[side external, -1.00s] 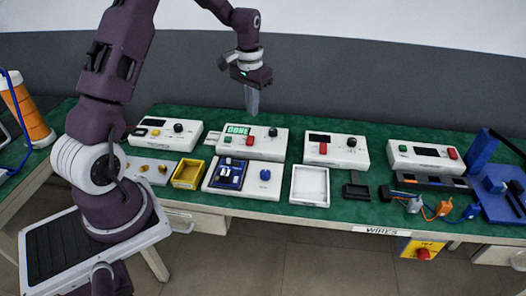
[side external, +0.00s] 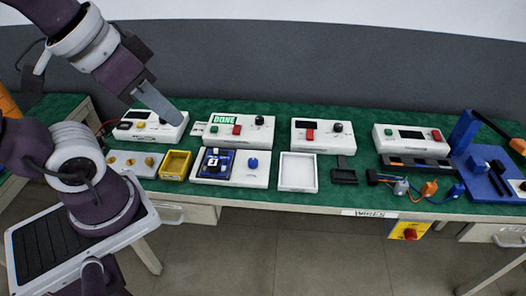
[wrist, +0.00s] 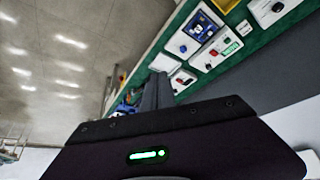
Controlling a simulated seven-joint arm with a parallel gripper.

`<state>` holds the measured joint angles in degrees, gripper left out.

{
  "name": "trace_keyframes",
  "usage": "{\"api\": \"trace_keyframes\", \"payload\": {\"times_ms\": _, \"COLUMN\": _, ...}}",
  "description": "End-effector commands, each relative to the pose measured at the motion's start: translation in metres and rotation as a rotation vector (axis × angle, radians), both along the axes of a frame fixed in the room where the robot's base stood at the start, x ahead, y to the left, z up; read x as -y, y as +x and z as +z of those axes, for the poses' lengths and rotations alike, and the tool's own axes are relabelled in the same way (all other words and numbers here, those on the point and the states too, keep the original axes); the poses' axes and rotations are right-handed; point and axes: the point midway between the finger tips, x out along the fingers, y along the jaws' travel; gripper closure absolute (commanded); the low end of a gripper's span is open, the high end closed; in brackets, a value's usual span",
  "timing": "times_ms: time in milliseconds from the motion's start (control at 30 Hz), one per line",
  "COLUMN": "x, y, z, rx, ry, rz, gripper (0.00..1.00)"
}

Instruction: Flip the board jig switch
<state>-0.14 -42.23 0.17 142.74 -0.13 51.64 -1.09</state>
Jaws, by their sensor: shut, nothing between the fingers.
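The board jig is a white base (side external: 261,182) with a dark blue board (side external: 216,163) on its left and a round blue knob (side external: 253,163) on its right. Small black and white parts sit on the board; I cannot tell the switch's position. Behind it, a white box (side external: 256,138) has a lit green screen reading DONE (side external: 223,121). My gripper (side external: 176,117) is shut and empty, left of and behind the jig, over the left white box. In the wrist view, my fingers (wrist: 156,92) point toward the bench, and the board (wrist: 200,25) shows at upper right.
The left white box (side external: 140,132) lies under my fingers. A yellow bin (side external: 165,176) and a plate with brass knobs (side external: 115,173) stand left of the jig. A white tray (side external: 298,188) is to its right. The space above the bench's right is free.

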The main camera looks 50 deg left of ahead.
Motion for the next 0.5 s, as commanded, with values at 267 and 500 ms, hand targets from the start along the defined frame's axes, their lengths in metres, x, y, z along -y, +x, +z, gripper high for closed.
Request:
{"api": "trace_keyframes", "payload": {"times_ms": 267, "x": -0.04, "y": 0.106, "z": 0.017, "rx": -0.16, "ry": -0.304, "rz": 0.669, "gripper": 1.0}}
{"api": "trace_keyframes", "payload": {"times_ms": 500, "x": -0.133, "y": 0.217, "z": -0.04, "rx": -0.268, "ry": -0.514, "rz": 1.507, "gripper": 1.0}}
